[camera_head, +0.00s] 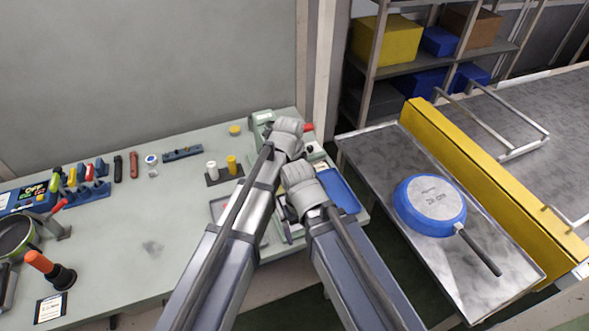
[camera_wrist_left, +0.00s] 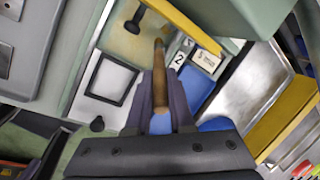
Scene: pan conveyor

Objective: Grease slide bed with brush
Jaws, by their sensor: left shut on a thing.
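My left gripper (camera_wrist_left: 160,92) is shut on a brush, whose brown wooden handle (camera_wrist_left: 160,68) stands between the fingers in the left wrist view. The brush's bristles cannot be made out. In the head view my left gripper (camera_head: 288,128) is at the green machine (camera_head: 263,117) at the bench's far right corner and hides much of it. The wrist view shows a beige surface (camera_wrist_left: 128,45) and a dark square frame (camera_wrist_left: 110,82) beside the handle; I cannot tell which part is the slide bed. My right gripper (camera_head: 304,190) is nearer the front; its fingers are hidden.
A blue tray (camera_head: 341,191) lies right of my right gripper. White and yellow cylinders (camera_head: 231,165) stand left of the arms. Tools and a pan (camera_head: 14,238) are at the bench's left. A blue pan (camera_head: 430,205) lies on the metal table beside a yellow rail (camera_head: 490,175).

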